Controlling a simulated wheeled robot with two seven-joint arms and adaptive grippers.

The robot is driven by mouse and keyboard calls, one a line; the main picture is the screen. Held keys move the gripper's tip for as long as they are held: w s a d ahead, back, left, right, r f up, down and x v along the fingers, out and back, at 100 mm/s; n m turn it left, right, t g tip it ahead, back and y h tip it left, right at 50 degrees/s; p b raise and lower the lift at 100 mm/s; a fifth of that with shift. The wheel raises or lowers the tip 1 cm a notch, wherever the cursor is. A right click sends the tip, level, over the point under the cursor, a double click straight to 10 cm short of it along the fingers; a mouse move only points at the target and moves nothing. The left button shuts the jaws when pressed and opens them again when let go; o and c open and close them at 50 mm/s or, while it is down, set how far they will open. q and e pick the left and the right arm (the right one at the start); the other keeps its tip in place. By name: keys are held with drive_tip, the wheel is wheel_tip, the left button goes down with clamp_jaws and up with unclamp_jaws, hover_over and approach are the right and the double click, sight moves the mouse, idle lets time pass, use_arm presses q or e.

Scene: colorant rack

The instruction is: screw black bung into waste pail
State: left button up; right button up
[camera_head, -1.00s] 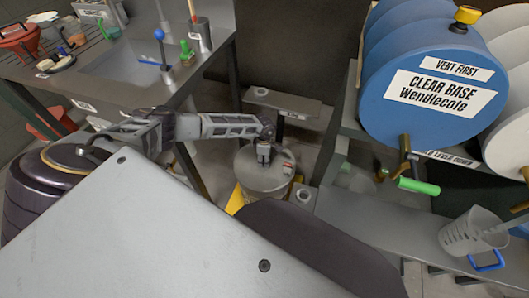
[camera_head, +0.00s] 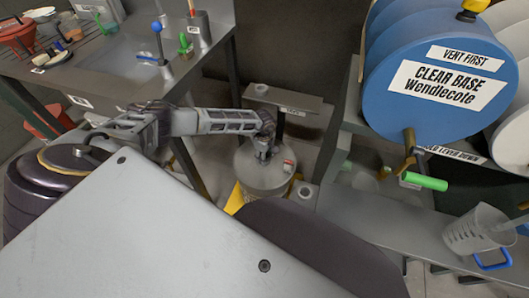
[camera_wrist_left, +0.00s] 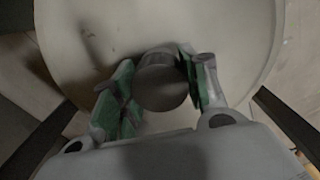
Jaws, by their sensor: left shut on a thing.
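The waste pail (camera_head: 258,181) stands on the floor in the middle of the head view, with a pale grey round top. My left gripper (camera_head: 263,158) reaches down onto that top. In the left wrist view the gripper (camera_wrist_left: 160,66) has green-padded fingers on both sides of a dark round bung (camera_wrist_left: 163,86) and is shut on it. The bung is over the pail top (camera_wrist_left: 225,35); its lower end and any hole beneath are hidden, so I cannot tell whether it is seated. My right gripper is not in view.
A blue drum (camera_head: 470,110) marked "CLEAR BASE" lies on a rack at the right, with a green-handled tap (camera_head: 424,182). A clear jug (camera_head: 475,232) stands on the shelf below. A sink bench (camera_head: 120,60) is at the left. A small red-and-white item (camera_head: 288,165) sits on the pail top.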

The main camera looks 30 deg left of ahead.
use_arm(q)
drive_tip(key=o, duration=1)
drive_tip(key=shift+a, duration=0.1)
drive_tip(key=shift+c, duration=0.2)
drive_tip(key=shift+n, duration=0.3)
drive_tip(key=n+p, duration=0.1)
drive_tip(key=n, duration=0.2)
drive_tip(key=shift+p, duration=0.35)
drive_tip(key=n+p, duration=0.2)
drive_tip(key=n, duration=0.2)
drive_tip(key=shift+r, duration=0.1)
drive_tip(key=shift+n+p, duration=1.4)
drive_tip(key=shift+n, duration=1.7)
drive_tip(key=c, duration=1)
drive_tip(key=shift+o, duration=0.2)
